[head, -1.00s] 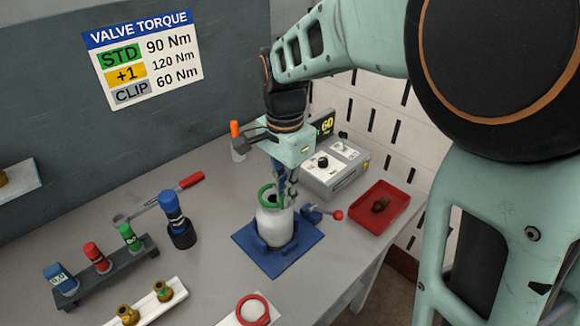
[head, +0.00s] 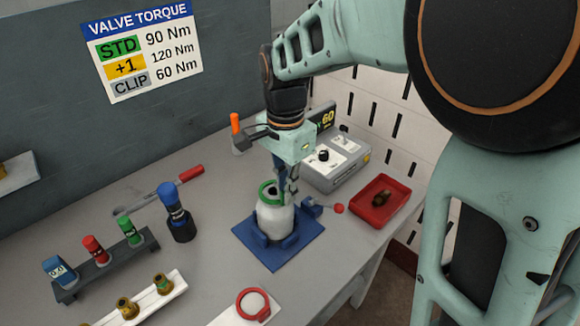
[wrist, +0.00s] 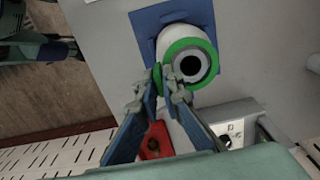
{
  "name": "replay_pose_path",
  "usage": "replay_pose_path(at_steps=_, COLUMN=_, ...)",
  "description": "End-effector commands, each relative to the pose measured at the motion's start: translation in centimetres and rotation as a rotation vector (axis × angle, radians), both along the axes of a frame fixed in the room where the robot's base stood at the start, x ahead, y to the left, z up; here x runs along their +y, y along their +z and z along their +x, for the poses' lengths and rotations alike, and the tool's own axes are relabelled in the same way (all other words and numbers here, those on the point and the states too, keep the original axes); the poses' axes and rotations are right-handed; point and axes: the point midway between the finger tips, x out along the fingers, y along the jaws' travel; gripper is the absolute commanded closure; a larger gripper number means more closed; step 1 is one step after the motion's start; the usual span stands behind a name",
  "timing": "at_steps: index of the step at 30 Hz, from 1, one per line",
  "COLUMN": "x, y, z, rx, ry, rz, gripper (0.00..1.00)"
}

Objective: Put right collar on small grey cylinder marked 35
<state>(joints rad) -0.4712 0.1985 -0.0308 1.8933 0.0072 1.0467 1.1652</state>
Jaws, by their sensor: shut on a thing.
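A pale grey-white cylinder (head: 277,222) stands upright in a blue cradle (head: 300,248); it also shows from above in the wrist view (wrist: 176,31). I cannot read any mark on it. A green collar (wrist: 212,52) sits around its top opening, seen as a green ring in the head view (head: 264,190). My gripper (wrist: 166,84) is shut on the green collar's near edge; in the head view my gripper (head: 284,192) comes down from above at the cylinder's top. Whether the collar is fully seated is hidden by the fingers. A red collar (head: 243,300) lies on a white plate at the front.
A red tray (head: 398,207) with a brass piece and a grey control box (head: 338,172) stand to the right. A blue driver (head: 176,210), a rack (head: 108,270) of coloured tools and a white strip (head: 145,308) with brass fittings are on the left.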

Motion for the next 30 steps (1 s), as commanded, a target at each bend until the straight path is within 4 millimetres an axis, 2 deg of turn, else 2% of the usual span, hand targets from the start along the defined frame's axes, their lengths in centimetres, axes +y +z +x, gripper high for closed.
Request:
replay_pose_path(at_steps=20, x=0.0, y=-1.8, z=0.0, rx=0.000, ry=0.000, rz=0.000, gripper=1.00)
replay_pose_path(at_steps=21, x=0.0, y=-1.7, z=0.0, rx=0.000, ry=0.000, rz=0.000, gripper=0.90)
replay_pose_path(at_steps=26, x=0.0, y=-1.7, z=0.0, rx=0.000, ry=0.000, rz=0.000, gripper=0.73)
replay_pose_path(at_steps=30, x=0.0, y=-1.7, z=0.0, rx=-0.001, ry=0.000, rz=0.001, gripper=0.73)
